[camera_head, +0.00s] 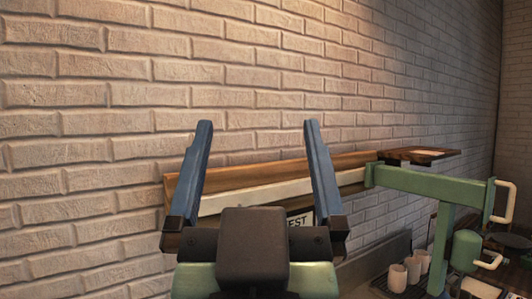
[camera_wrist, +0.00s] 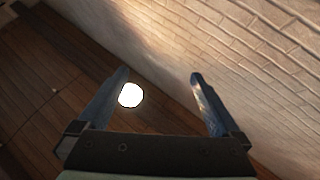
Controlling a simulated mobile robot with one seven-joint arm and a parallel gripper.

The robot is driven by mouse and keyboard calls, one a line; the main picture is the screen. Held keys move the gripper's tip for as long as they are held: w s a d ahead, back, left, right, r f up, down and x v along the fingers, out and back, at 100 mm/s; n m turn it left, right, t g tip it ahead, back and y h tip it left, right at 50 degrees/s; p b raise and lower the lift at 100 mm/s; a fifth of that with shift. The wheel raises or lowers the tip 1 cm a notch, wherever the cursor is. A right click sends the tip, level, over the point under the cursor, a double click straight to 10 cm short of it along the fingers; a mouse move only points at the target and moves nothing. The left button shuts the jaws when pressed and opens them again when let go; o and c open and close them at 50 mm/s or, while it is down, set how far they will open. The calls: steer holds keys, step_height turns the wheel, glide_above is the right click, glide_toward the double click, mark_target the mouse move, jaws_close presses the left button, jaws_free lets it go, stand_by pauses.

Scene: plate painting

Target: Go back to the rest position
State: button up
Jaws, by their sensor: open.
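My gripper (camera_head: 258,122) stands upright in the middle of the head view, its two blue fingers spread wide and pointing up. Nothing is between them. A wooden board with a pale strip (camera_head: 255,195) runs along the wall behind the fingers. In the wrist view my gripper (camera_wrist: 160,73) is also open and empty. Beyond it is a dark plank surface (camera_wrist: 45,75) with a bright white round spot (camera_wrist: 130,95).
A brick wall (camera_head: 90,130) fills the left and back. The space above my fingers looks clear.

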steer(key=shift+t, duration=0.8)
steer(key=s+r, duration=0.3)
steer(key=shift+s+d+r, duration=0.1)
steer(key=shift+s+d, duration=0.1)
steer(key=shift+d, duration=0.1)
